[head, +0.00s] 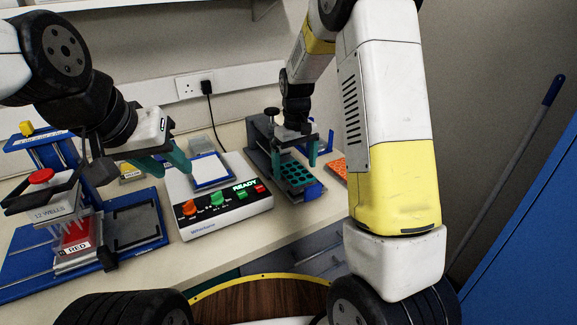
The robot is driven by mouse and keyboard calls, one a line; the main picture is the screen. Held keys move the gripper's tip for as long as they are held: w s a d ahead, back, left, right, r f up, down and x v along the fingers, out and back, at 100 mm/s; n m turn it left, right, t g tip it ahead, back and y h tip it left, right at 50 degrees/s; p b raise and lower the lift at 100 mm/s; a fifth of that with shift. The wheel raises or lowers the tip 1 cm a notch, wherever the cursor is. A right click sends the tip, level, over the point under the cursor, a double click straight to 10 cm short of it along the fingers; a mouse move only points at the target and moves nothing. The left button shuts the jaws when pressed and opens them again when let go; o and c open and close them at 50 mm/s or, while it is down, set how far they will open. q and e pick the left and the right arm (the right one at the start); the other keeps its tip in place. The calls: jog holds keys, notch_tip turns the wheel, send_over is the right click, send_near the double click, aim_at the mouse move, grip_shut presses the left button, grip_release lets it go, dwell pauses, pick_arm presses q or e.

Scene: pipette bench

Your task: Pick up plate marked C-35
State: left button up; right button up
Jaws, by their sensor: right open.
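A dark teal plate with several round wells (297,178) sits in a grey and blue holder on the right part of the bench. No C-35 marking can be read on it. My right gripper (295,158) is open, with its teal fingers apart over the far part of this plate, and nothing shows between them. My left gripper (174,160) hangs left of the white READY device, with teal fingers in view. Its finger gap cannot be made out, and no held object shows.
The white READY device (212,215) with colored knobs stands mid-bench. An orange plate (339,168) lies at right, partly behind my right arm. A wall socket (192,85) is behind.

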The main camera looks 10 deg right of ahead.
notch_tip(320, 180, down, 2)
jog(key=shift+f, duration=0.1)
jog(key=c, duration=1.5)
notch_tip(320, 180, up, 10)
jog(key=shift+r, duration=0.1)
jog(key=shift+r, duration=0.1)
jog(key=shift+r, duration=1.4)
